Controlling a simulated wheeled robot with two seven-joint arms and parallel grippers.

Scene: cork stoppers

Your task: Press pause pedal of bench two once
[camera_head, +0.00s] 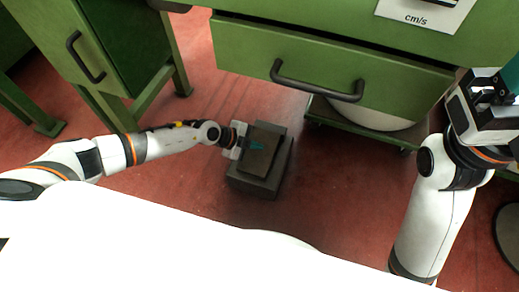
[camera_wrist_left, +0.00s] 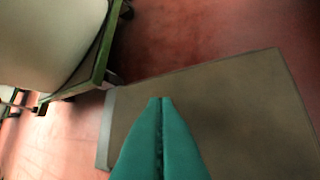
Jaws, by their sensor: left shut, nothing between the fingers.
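The pedal (camera_head: 262,138) is a dark grey-brown block with a flat plate on top, standing on the red floor below the green bench. My left gripper (camera_head: 257,146) reaches down to it from the left, and its teal fingertips lie over the top plate. In the left wrist view the shut teal fingers (camera_wrist_left: 161,135) point at the plate (camera_wrist_left: 225,100), with nothing between them. I cannot tell whether the tips touch the plate. My right gripper (camera_head: 496,92) is at the right edge, partly cut off by the frame, with its fingertips not clearly visible.
A green bench drawer (camera_head: 330,75) with a dark handle (camera_head: 315,84) hangs above and behind the pedal. A low green trolley (camera_head: 345,122) carrying a pale rounded thing (camera_head: 375,117) stands behind it. A green cabinet (camera_head: 85,50) stands at left. Red floor is free around the pedal.

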